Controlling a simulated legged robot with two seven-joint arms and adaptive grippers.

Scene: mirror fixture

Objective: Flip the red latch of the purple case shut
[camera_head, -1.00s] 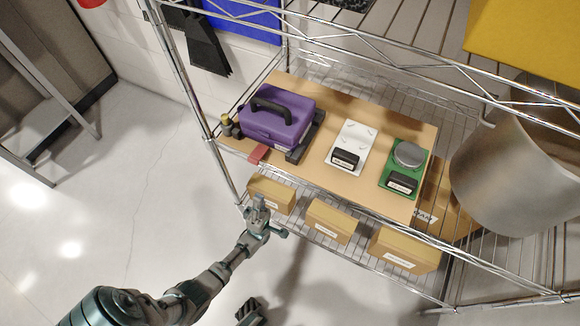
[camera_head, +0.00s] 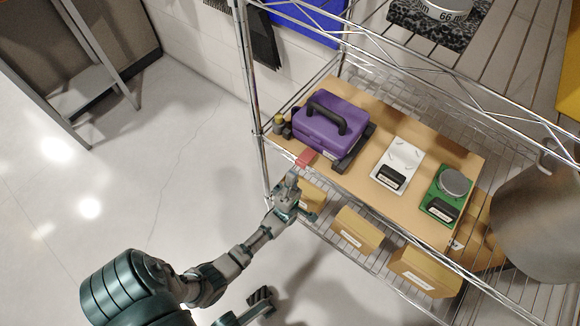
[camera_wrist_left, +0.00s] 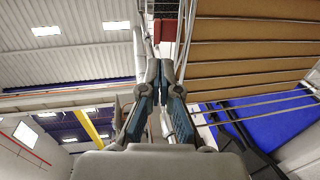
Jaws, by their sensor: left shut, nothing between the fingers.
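The purple case (camera_head: 318,136) with a black handle stands on the wooden board of the shelf in the head view. Its red latch (camera_head: 306,159) sticks out flat from its near side, at the board's front edge. My left gripper (camera_head: 292,176) is shut and empty, just in front of and below the latch. I cannot tell whether it touches the latch. In the left wrist view, the shut fingertips (camera_wrist_left: 160,66) point up toward a dark red piece (camera_wrist_left: 165,30), which seems to be the latch. My right gripper is not clearly seen.
A white device (camera_head: 400,160) and a green scale (camera_head: 440,209) stand on the board (camera_head: 375,204) to the right. Dark fixture parts flank the case. Cardboard boxes (camera_head: 357,231) sit on the shelf below. A metal post (camera_head: 258,140) rises left of the case. Open floor lies left.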

